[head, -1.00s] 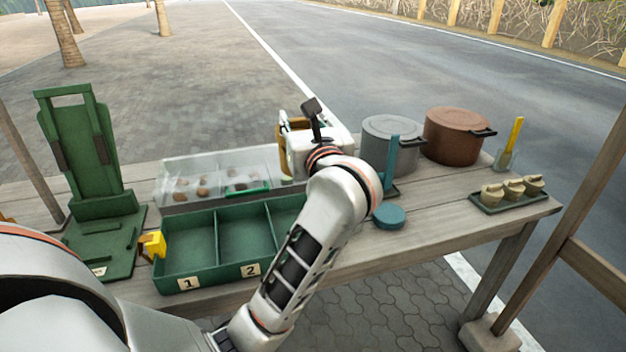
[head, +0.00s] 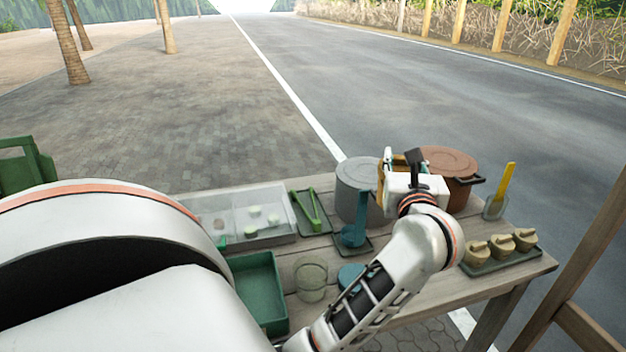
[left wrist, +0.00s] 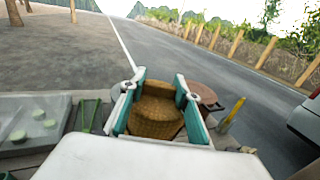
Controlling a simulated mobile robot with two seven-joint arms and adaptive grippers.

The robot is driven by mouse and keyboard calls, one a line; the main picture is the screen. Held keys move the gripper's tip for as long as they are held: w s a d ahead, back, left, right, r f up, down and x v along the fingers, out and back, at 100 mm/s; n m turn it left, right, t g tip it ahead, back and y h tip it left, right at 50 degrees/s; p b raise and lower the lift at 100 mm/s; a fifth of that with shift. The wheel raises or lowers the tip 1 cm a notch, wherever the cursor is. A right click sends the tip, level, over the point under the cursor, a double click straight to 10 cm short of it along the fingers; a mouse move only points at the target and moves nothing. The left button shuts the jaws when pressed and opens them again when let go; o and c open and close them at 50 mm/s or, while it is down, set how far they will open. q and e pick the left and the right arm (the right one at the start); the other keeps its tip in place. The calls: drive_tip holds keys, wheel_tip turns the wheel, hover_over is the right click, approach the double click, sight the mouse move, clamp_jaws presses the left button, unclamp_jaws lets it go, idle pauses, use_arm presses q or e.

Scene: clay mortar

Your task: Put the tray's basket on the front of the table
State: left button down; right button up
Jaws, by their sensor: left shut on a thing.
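My left gripper (head: 402,164) is raised over the back right of the table (head: 440,303), in front of the pots in the head view. In the left wrist view its teal fingers (left wrist: 160,80) are shut on a brown woven basket (left wrist: 155,118), one finger on each side. In the head view only a tan edge of the basket shows beside the gripper; the white gripper body hides the rest. My right gripper is not in view.
A grey pot (head: 352,178) and a brown pot (head: 447,162) stand at the back. A teal ladle (head: 360,221), a glass (head: 311,281), green tongs (head: 313,212), a clear-lidded box (head: 270,205) and a green bin (head: 262,296) crowd the left. Bare planks show near the front right.

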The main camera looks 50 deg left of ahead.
use_arm(q)
drive_tip(key=shift+w, duration=0.1)
drive_tip(key=shift+f, duration=0.15)
wheel_tip(320, 180, down, 5)
drive_tip(key=shift+f+b, duration=0.15)
drive_tip(key=shift+b, duration=0.55)
wheel_tip(320, 180, down, 14)
drive_tip(key=b, duration=0.3)
drive_tip(key=shift+f, duration=0.2)
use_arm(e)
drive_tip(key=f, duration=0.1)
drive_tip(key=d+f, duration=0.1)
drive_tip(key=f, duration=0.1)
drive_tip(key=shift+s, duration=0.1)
